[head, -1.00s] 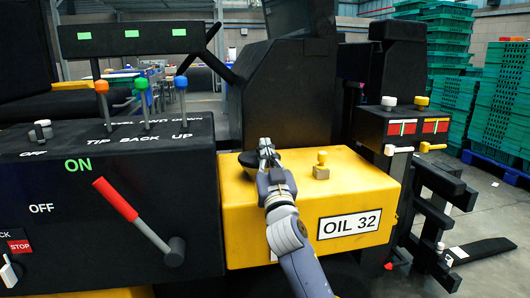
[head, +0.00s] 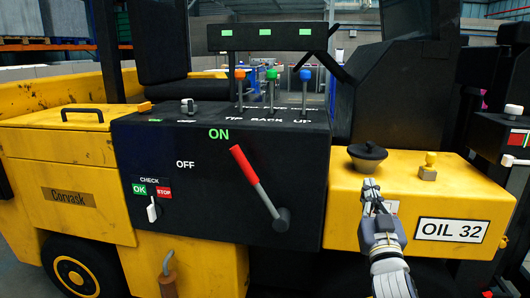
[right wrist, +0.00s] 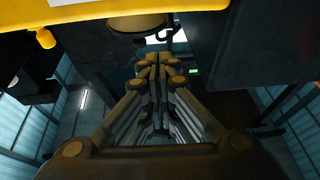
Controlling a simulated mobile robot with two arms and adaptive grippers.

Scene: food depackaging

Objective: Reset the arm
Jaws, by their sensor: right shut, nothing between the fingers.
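My right gripper (head: 371,190) is shut and empty in the head view, in front of the yellow oil box marked OIL 32 (head: 345,225). Its fingertips are just below the black cap (head: 367,156) on top of that box; the cap is clear of the fingers. In the right wrist view my right gripper (right wrist: 153,62) shows with its fingers together and nothing between them. My left gripper is in neither view.
Left of the oil box is a black control panel (head: 215,205) with a red-handled lever (head: 245,165), several knobbed levers and a CHECK switch (head: 153,209). A small yellow valve (head: 429,167) stands right of the cap. The yellow vehicle body (head: 60,195) fills the left side.

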